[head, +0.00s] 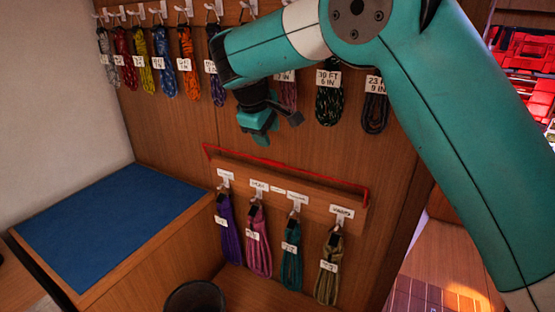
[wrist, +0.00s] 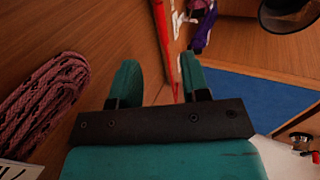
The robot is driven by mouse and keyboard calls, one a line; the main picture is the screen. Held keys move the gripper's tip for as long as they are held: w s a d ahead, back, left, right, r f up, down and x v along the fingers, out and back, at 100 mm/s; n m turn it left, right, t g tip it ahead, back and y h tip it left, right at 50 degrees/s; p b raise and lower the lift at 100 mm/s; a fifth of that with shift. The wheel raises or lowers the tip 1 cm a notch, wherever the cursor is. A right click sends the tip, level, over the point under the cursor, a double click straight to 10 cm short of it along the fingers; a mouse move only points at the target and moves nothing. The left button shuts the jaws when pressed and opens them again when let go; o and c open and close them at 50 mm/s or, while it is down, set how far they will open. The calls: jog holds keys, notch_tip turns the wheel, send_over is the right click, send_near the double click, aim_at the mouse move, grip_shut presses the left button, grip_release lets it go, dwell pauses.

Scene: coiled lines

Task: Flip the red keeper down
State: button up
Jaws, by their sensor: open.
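The red keeper (head: 287,170) is a thin red bar along the top of the lower wooden hook rail (head: 275,184). Its ends bend down at the rail's two ends, and it stands up above the hooks. In the wrist view the keeper (wrist: 163,38) shows as a red strip running down toward the space between my fingers. My gripper (head: 268,122) is open and empty, in front of the panel, above the keeper's left half and apart from it in the head view. In the wrist view its two teal fingers (wrist: 160,65) are spread.
Purple, pink, teal and olive coils (head: 289,262) hang on the lower hooks. Several tagged coils (head: 162,62) hang above; a pink one (wrist: 45,95) is close beside my gripper. A blue-topped cabinet (head: 110,220) stands left, and a dark bin (head: 195,297) below.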

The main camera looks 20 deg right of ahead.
aim_at(278, 163)
jog(key=p+x, duration=0.2)
jog(key=x, duration=1)
grip_shut()
